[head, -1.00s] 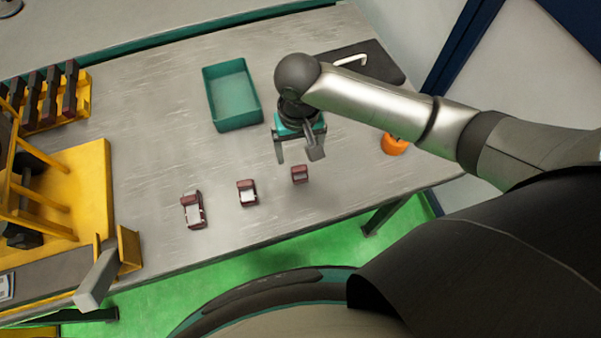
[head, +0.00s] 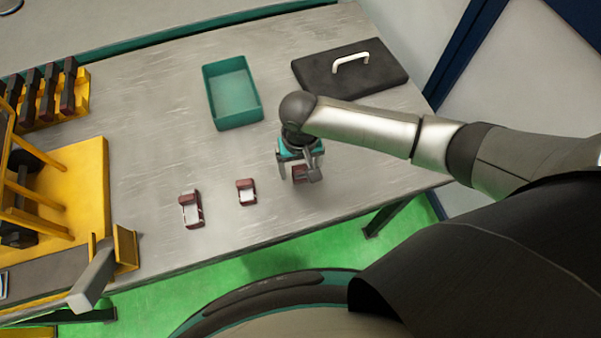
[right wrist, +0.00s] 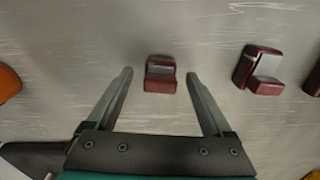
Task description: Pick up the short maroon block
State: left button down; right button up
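The short maroon block (head: 299,173) is the smallest of three maroon blocks with pale middles on the grey table. My right gripper (head: 300,176) is at it in the head view and partly hides it. In the right wrist view the same block (right wrist: 160,75) lies between the tips of my open right fingers (right wrist: 159,73), with a gap on each side. The fingers do not appear to press on it. My left gripper is not in view.
A medium maroon block (head: 246,192) and a longer one (head: 191,209) lie to the left. A teal bin (head: 258,116) and a black case (head: 385,75) stand farther back. A yellow fixture (head: 90,190) fills the left side. An orange object (right wrist: 8,83) shows in the right wrist view.

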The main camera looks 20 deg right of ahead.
grip_shut()
dwell(0.5)
dwell(0.8)
